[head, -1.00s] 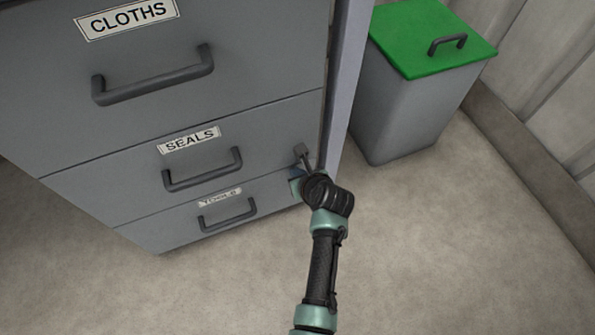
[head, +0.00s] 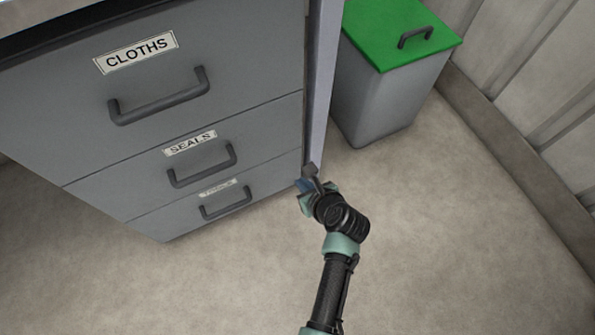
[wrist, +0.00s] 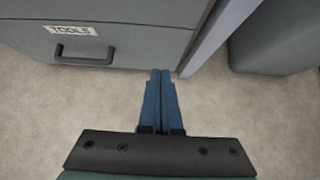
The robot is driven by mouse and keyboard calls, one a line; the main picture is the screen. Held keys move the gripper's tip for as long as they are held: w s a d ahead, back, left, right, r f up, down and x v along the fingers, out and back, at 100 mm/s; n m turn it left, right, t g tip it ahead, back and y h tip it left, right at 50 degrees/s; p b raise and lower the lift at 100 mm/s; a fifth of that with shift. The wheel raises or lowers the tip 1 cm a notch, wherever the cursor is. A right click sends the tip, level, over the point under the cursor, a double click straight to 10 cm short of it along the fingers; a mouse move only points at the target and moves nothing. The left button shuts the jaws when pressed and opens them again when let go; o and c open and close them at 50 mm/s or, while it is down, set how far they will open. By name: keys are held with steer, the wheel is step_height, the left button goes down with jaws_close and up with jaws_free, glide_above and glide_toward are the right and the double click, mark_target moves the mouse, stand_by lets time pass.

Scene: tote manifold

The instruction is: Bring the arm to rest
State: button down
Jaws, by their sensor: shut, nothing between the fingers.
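My gripper (wrist: 161,76) is in the wrist view, its two blue fingers shut together with nothing between them. It points toward the floor just in front of the lower right corner of the grey drawer cabinet (head: 82,130). In the head view my arm reaches up from the bottom edge. The gripper (head: 303,185) is partly hidden there by the wrist. I cannot tell whether it touches the cabinet.
The drawers labelled CLOTHS (head: 215,115), SEALS (head: 255,133) and TOOLS (wrist: 150,42) look shut, each with a dark handle. A grey bin (head: 375,100) with a green lid (head: 385,20) stands to the right by the wall. The floor (head: 440,240) in front is clear.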

steer(key=shift+s+d+r, duration=0.15)
steer(key=shift+s+r, duration=0.1)
steer(key=shift+r, duration=0.05)
